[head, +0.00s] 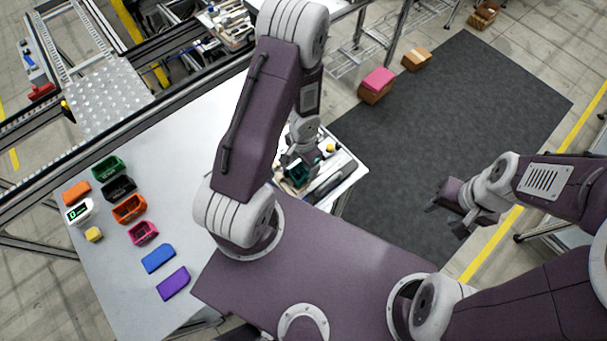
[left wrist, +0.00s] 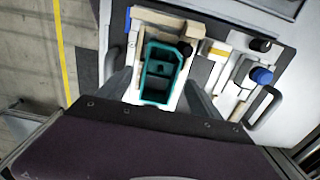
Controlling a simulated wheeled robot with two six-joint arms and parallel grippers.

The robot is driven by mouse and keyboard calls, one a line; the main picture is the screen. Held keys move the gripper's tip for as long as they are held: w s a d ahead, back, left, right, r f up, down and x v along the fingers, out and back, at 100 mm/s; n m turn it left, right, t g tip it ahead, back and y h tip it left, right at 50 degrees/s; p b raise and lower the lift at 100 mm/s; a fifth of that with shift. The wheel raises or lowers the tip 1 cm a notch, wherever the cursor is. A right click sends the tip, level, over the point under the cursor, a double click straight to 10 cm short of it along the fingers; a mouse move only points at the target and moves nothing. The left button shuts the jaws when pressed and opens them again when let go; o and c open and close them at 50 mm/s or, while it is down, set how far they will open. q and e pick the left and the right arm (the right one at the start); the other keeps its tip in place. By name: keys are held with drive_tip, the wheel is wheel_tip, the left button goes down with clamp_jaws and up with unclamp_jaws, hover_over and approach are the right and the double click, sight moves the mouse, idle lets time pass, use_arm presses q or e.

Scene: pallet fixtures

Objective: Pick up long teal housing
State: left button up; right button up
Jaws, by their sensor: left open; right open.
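The long teal housing (left wrist: 161,72) is an open box-like shell. In the left wrist view it sits upright in a pale fixture (left wrist: 133,97) on a pallet. In the head view only a part of the teal housing (head: 297,175) shows beneath my left gripper (head: 299,166). My left gripper also shows in the left wrist view (left wrist: 160,95), its two dark fingers open, one on each side of the housing. I cannot tell whether they touch it. My right gripper (head: 450,210) is open and empty, over the dark floor mat at the right.
A white table (head: 110,260) at the left holds several coloured housings and covers, such as a green housing (head: 108,168) and a purple cover (head: 173,284). The pallet carries a blue-capped part (left wrist: 262,75) beside the teal housing. Cardboard boxes (head: 416,59) stand beyond.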

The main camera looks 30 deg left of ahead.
sight(304, 171)
use_arm(q)
wheel_tip(304, 171, down, 2)
drive_tip(key=shift+f+b, duration=0.25)
drive_tip(key=shift+b, duration=0.2)
drive_tip(key=shift+w, duration=0.1)
drive_tip(key=shift+r, duration=0.15)
drive_tip(key=shift+d, duration=0.1)
drive_tip(key=shift+c, duration=0.6)
drive_tip(key=c, duration=1.5)
drive_tip(key=shift+o, duration=0.2)
use_arm(e)
wheel_tip(304, 171, down, 2)
drive_tip(key=shift+w+d+f, duration=0.1)
drive_tip(key=shift+w, duration=0.05)
